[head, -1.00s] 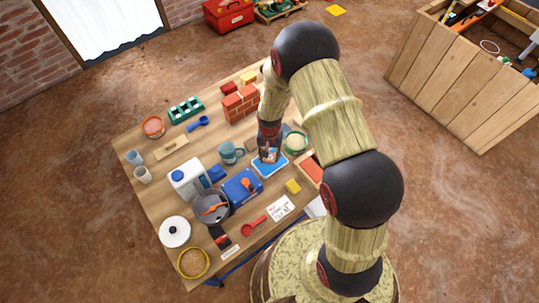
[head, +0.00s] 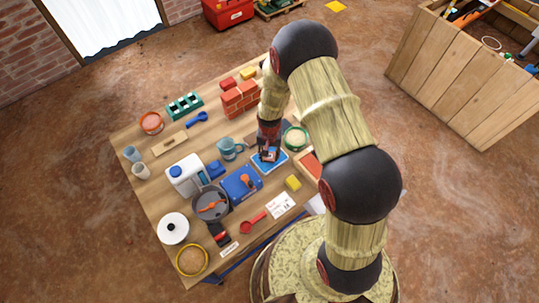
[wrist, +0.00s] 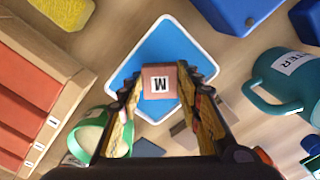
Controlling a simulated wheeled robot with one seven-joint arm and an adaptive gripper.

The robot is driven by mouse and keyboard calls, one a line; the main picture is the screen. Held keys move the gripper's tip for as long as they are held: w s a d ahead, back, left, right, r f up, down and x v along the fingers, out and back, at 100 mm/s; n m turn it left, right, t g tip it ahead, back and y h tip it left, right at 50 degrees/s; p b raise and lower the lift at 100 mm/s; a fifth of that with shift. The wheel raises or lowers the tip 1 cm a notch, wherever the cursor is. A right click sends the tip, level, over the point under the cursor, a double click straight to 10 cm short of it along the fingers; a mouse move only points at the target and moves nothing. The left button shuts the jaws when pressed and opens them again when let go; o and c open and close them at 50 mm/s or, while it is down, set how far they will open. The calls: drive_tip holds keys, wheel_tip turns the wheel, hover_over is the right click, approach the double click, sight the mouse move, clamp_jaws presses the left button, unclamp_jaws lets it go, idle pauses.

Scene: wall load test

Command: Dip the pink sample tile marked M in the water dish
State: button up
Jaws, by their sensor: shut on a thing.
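The pink sample tile (wrist: 160,82) with a white label lettered M is between the fingertips of my gripper (wrist: 160,95), which is shut on it. A shallow square dish with a white rim (wrist: 127,64) and blue inside, seemingly the water dish, lies directly below the tile in the wrist view. In the head view, my gripper (head: 268,155) is over this dish (head: 283,160) and hides part of it. I cannot tell whether the tile touches the blue surface.
A teal jug (wrist: 275,85), its label partly readable as "TER", stands close to the dish. A green-rimmed round bowl (head: 304,140), a wooden box with red slabs (wrist: 25,110), a yellow sponge-like block (head: 293,183) and a blue device (head: 240,184) also surround it.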

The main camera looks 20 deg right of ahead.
sight(270, 157)
drive_tip(key=shift+f+b, duration=0.3)
drive_tip(key=shift+f, duration=0.25)
idle(1.4)
drive_tip(key=shift+r+p, duration=2.45)
drive_tip(key=shift+r, duration=1.1)
